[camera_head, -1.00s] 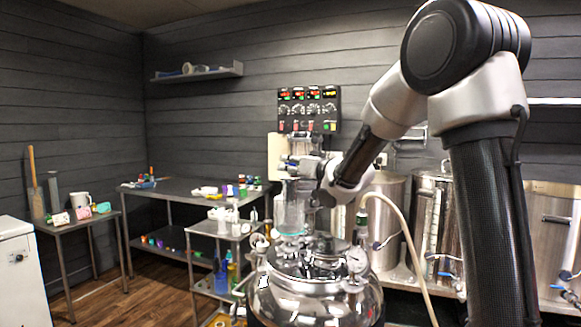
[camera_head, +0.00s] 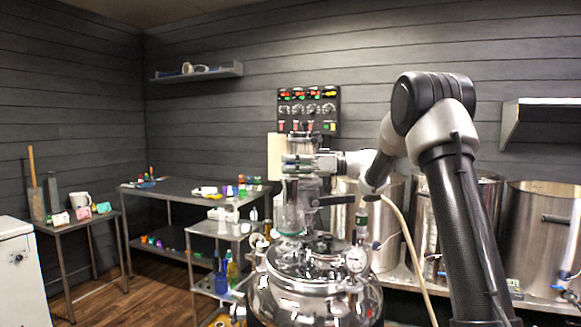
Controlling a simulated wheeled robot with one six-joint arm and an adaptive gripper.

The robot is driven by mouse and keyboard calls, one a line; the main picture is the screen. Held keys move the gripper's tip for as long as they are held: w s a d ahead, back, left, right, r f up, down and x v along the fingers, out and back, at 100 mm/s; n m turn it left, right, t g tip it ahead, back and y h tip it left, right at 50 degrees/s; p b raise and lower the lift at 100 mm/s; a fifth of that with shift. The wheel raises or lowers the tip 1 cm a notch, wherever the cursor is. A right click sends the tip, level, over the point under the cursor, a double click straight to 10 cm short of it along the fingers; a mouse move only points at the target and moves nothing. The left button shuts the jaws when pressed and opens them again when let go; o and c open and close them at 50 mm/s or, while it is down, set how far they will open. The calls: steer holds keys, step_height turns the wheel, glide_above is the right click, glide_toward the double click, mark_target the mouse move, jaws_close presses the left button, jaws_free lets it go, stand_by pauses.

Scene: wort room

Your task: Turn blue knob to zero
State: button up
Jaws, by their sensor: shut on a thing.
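My gripper (camera_head: 297,164) is at the top of the glass column (camera_head: 291,208) on the steel vessel (camera_head: 310,296), in front of the wall below the control panel. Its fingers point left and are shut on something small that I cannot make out. The control panel (camera_head: 308,108) above it has red and green displays and a row of dials with pale markings. I cannot pick out a blue knob. It may be hidden at the fingers or too small to tell.
Steel tanks (camera_head: 541,238) with valves stand at the right, and a pale hose (camera_head: 405,232) hangs before them. A pressure gauge (camera_head: 357,260) stands on the vessel lid. A small shelf cart (camera_head: 205,228) is close at left. Floor (camera_head: 110,297) is clear farther left.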

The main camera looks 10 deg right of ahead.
steer(key=shift+n+g, duration=0.7)
steer(key=shift+g, duration=0.2)
steer(key=o, duration=0.8)
steer(key=shift+c, duration=0.2)
steer(key=v, duration=1.2)
steer(key=shift+f, duration=0.2)
steer(key=shift+w, duration=0.1)
